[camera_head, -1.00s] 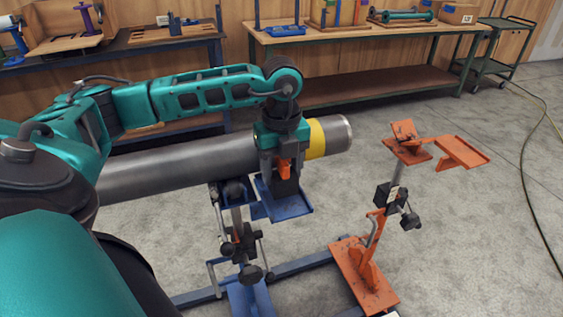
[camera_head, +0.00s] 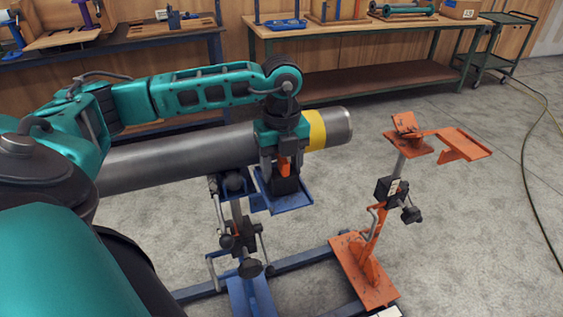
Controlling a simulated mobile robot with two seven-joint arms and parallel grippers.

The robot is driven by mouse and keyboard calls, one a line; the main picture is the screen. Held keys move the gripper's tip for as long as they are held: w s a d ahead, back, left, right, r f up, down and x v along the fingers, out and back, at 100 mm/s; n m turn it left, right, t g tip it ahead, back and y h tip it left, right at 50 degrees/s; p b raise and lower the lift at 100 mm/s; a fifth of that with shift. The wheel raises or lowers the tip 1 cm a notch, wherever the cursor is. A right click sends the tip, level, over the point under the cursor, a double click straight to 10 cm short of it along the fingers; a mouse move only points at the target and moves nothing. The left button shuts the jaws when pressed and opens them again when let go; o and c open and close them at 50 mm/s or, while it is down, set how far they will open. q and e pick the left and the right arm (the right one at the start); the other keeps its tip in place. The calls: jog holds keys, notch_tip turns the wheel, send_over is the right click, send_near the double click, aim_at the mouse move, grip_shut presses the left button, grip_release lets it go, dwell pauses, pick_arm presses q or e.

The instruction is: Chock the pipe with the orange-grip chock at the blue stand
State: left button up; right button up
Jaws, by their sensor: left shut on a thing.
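The grey steel pipe (camera_head: 180,153) with a yellow band (camera_head: 316,131) near its right end lies across the view, resting at the blue stand (camera_head: 240,218). My left gripper (camera_head: 284,172) points down in front of the pipe, beside the yellow band. It is shut on the orange-grip chock (camera_head: 285,183), whose orange grip shows between the fingers and whose dark body is just above or on the blue stand's side plate (camera_head: 291,201). I cannot tell whether the chock touches the pipe. My right gripper is not in view.
An orange stand (camera_head: 372,240) with an empty cradle and side plate (camera_head: 462,143) stands to the right. Workbenches (camera_head: 365,27) line the back wall, with a green cart (camera_head: 505,45) at the far right. A hose (camera_head: 526,170) lies on the floor.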

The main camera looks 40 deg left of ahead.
pick_arm(q)
jog(key=shift+w+a, duration=0.35)
jog(key=shift+a, duration=0.3)
jog(key=shift+w+a, duration=0.3)
jog(key=shift+a, duration=0.3)
jog(key=o, duration=1.3)
jog(key=shift+c, duration=0.2)
jog(key=shift+s+d+r+p, duration=0.1)
jog(key=shift+d+r+p, duration=0.1)
jog(key=shift+r+p, duration=0.9)
jog(key=shift+d+r, duration=0.1)
jog(key=shift+r, duration=1.05)
jog(key=shift+s+d+r, duration=0.1)
jog(key=shift+r, duration=0.5)
jog(key=shift+s+d+r, duration=0.1)
jog(key=shift+r, duration=0.5)
